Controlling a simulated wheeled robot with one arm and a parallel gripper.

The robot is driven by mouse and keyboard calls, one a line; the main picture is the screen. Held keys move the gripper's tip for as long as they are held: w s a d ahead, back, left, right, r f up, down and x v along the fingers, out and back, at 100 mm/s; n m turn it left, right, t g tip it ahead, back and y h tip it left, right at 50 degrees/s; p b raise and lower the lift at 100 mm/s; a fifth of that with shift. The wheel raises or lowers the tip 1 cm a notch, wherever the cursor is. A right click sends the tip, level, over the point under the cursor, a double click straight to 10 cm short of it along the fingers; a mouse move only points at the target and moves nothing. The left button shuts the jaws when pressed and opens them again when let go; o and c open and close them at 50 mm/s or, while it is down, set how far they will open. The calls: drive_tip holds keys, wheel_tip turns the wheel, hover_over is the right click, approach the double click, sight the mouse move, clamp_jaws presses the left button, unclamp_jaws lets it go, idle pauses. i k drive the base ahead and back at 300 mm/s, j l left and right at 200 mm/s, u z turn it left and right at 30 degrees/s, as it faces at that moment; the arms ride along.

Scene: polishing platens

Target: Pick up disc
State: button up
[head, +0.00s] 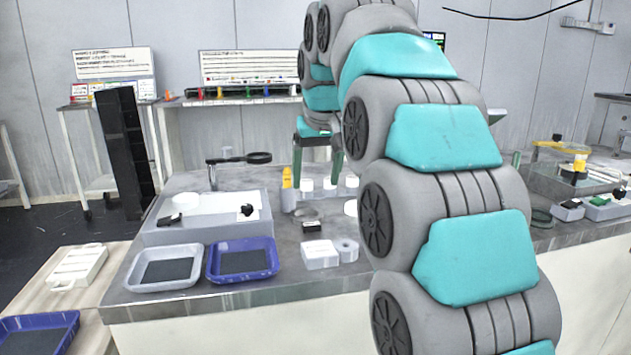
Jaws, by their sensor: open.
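My gripper (317,178) hangs over the back of the grey bench, fingers pointing down and spread apart with nothing seen between them. Several small white round pieces (307,185) stand in a row just below and around the fingertips; whether the fingers touch any is too small to tell. A white disc-like piece (350,208) lies nearer the front, partly hidden behind my arm. A flat dark round shape (307,213) lies to its left. I cannot tell which of these is the task's disc. My arm covers the right middle of the bench.
A grey tray (138,284), a blue tray (268,273) and a white block (320,262) line the front edge. Yellow-marked equipment (578,163) stands at right.

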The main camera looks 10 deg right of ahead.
sight(350, 210)
drive_tip(key=j+z, duration=0.15)
drive_tip(key=z, duration=0.25)
drive_tip(key=j+z, duration=0.1)
drive_tip(key=z, duration=0.35)
drive_tip(key=k+z, duration=0.15)
drive_tip(key=z, duration=0.25)
drive_tip(key=j+z, duration=0.15)
drive_tip(key=z, duration=0.25)
drive_tip(key=k+l, duration=0.05)
